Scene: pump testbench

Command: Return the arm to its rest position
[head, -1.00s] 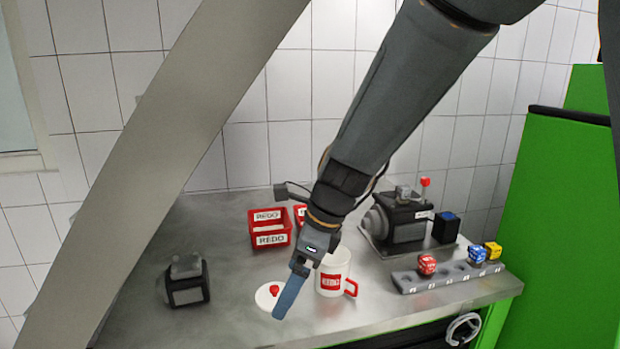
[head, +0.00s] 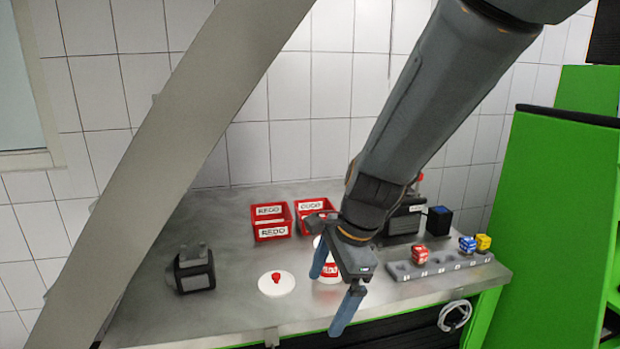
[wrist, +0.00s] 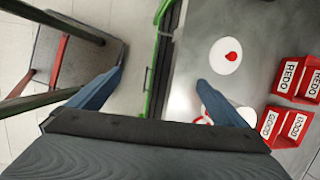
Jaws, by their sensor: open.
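My gripper (head: 335,296) is open and empty, with its two blue fingers spread apart above the front edge of the steel bench (head: 232,315). In the head view it stands in front of a white mug (head: 322,252) with a red label and hides much of it. In the wrist view the fingers are wide apart, and the mug (wrist: 218,101) is partly behind the right one. A round white lid (head: 277,285) with a red knob lies flat on the bench, left of the mug. The lid also shows in the wrist view (wrist: 222,62).
Red bins (head: 271,232) stand at the back of the bench. A dark pump (head: 195,270) is at the left; another (head: 403,220) is partly behind my arm. A grey rack (head: 440,266) with coloured cubes lies right, near a green cabinet (head: 560,200).

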